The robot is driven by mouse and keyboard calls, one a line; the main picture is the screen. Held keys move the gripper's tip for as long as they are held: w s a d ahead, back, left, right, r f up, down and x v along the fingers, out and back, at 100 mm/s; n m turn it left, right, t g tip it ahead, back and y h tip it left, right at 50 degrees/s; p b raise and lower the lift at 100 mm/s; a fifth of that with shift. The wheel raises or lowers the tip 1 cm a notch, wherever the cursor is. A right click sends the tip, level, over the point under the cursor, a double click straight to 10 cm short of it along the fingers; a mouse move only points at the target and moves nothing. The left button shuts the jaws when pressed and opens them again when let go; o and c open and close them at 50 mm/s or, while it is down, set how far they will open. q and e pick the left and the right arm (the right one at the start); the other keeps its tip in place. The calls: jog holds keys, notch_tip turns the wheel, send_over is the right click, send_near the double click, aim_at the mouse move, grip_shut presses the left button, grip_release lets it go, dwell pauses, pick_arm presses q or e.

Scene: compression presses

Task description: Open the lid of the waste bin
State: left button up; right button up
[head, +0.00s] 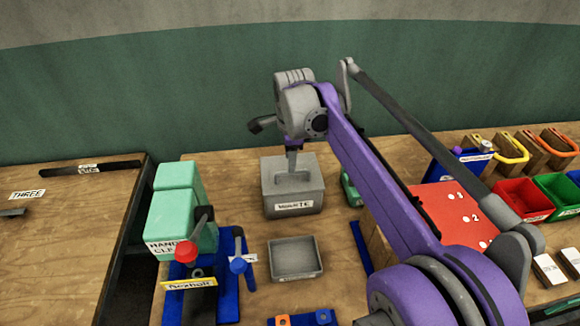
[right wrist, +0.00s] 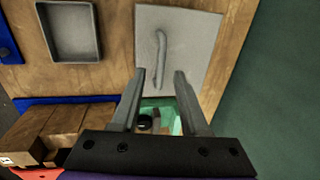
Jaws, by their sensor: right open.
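The waste bin (head: 292,204) is a grey box with a white label on its front, standing on the wooden bench in the middle of the head view. Its flat grey lid (right wrist: 200,42) lies closed on top and carries a bar handle (right wrist: 161,50). My right gripper (head: 292,166) points down over the lid. In the right wrist view its two fingers (right wrist: 160,74) are apart with nothing held, and the handle's near end appears between the tips. I cannot tell whether the fingers touch the lid. My left gripper is not in view.
A shallow grey tray (head: 295,258) lies in front of the bin. A blue press (head: 205,290) with a red knob and green boxes (head: 178,215) stand to the left. A red numbered panel (head: 455,212) and coloured bins (head: 522,200) are to the right, partly behind my arm.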

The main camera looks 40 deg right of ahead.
send_over(290, 183)
jog(key=shift+f, duration=2.1)
grip_shut()
